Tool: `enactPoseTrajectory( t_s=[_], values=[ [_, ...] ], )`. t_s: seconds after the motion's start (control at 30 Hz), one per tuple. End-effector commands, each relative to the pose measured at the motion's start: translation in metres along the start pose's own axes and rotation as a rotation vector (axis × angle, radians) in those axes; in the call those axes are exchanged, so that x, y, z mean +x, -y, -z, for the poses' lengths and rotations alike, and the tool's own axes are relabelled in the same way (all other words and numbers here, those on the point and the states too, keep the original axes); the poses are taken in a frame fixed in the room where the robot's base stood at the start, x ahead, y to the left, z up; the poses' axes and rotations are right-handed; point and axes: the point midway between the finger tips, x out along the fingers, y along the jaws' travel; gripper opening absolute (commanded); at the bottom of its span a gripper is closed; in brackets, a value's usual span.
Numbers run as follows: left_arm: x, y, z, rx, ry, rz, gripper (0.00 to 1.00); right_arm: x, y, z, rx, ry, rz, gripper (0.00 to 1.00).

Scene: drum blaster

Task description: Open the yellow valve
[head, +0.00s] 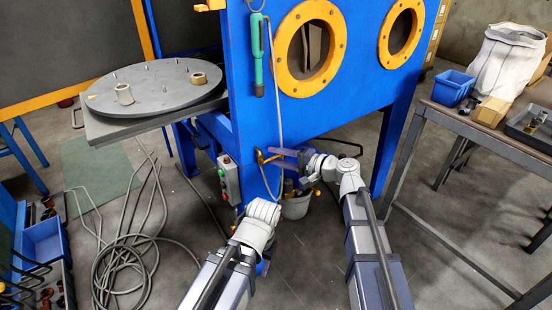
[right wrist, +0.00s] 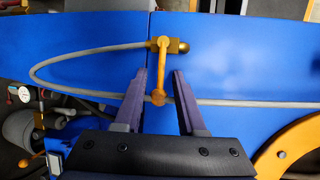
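The yellow valve (right wrist: 163,45) sits on the blue cabinet face, with a grey hose joined to it. Its yellow lever (right wrist: 158,97) points toward my right gripper. In the head view the valve (head: 262,157) is small, near the cabinet's lower left corner. My right gripper (right wrist: 160,100) is open, its two purple fingers on either side of the lever's end, with visible gaps to both. In the head view my right gripper (head: 276,157) reaches the valve from the right. My left arm is folded in the lower middle; its fingers are hidden.
The blue cabinet (head: 335,110) has yellow-ringed portholes (head: 336,78) and a hanging green-handled tool (head: 258,60). A grey control box (head: 229,180) is left of the valve. Hoses (head: 125,260) lie on the floor; a workbench (head: 480,135) is right.

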Motion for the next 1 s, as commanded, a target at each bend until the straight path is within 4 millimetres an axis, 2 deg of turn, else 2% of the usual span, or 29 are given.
enactPoseTrajectory(
  t_s=[0.37, 0.73, 1.0],
  values=[
    [0.0009, -0.0002, 0.0001, 0.0, 0.0, 0.0, 0.5, 0.0059, 0.0, -0.0002, 0.0, 0.0, -0.001, 0.39],
    [0.0009, -0.0002, 0.0001, 0.0, 0.0, 0.0, 0.5, 0.0058, 0.0, 0.0, 0.0, 0.0, -0.001, 0.0],
    [0.001, -0.0002, 0.0001, 0.0, 0.0, 0.0, 0.5, 0.0057, 0.0, 0.0013, 0.0, -0.003, 0.0, 0.0]
  ],
)
